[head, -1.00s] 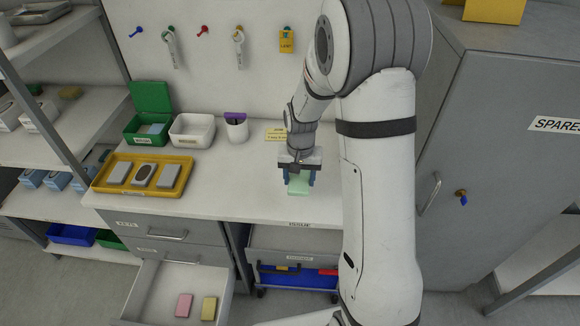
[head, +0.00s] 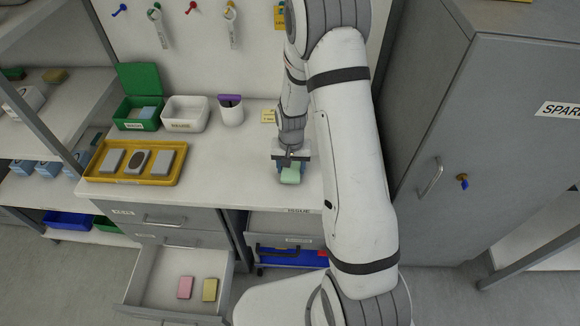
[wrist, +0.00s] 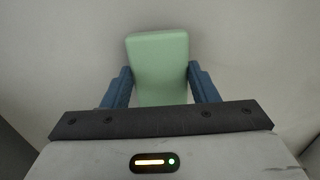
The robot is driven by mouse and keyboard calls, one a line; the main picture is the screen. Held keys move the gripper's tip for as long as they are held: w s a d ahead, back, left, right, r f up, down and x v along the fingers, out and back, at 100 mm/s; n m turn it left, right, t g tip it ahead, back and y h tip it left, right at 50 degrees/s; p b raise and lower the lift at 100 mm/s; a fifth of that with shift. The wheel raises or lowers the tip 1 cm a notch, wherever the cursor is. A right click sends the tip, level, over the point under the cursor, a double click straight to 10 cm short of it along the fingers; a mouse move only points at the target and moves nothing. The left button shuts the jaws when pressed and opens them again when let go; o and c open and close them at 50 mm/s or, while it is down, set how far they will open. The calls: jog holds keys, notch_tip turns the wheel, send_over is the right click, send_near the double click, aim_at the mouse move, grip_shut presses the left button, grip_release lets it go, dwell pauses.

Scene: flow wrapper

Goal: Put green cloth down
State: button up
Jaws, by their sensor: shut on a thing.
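The green cloth (head: 291,175) is a small pale green block-like piece at my gripper (head: 290,170), over the right part of the white worktop. In the wrist view the green cloth (wrist: 159,68) sits between the two blue fingers of my gripper (wrist: 160,88), which is shut on it. Its far end sticks out past the fingertips. I cannot tell whether its underside touches the worktop.
The worktop (head: 235,188) is bare around the gripper. To the left are a yellow tray (head: 135,178) with grey blocks, a green box (head: 138,113), a white bin (head: 185,113) and a cup (head: 230,111). Below, an open drawer (head: 150,277) holds a pink piece (head: 185,287) and a yellow piece (head: 210,290).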

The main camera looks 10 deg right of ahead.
aim_at(291, 169)
jog(key=shift+f, duration=0.55)
jog(key=o, duration=0.9)
jog(key=shift+f, duration=0.1)
jog(key=shift+o, duration=0.2)
notch_tip(291, 169, up, 12)
jog(key=b, duration=0.2)
jog(key=s+r+n+t, duration=0.3)
jog(key=s+r, duration=1.4)
jog(key=s, duration=0.4)
jog(key=shift+s+n, duration=0.15)
jog(key=shift+n, duration=0.25)
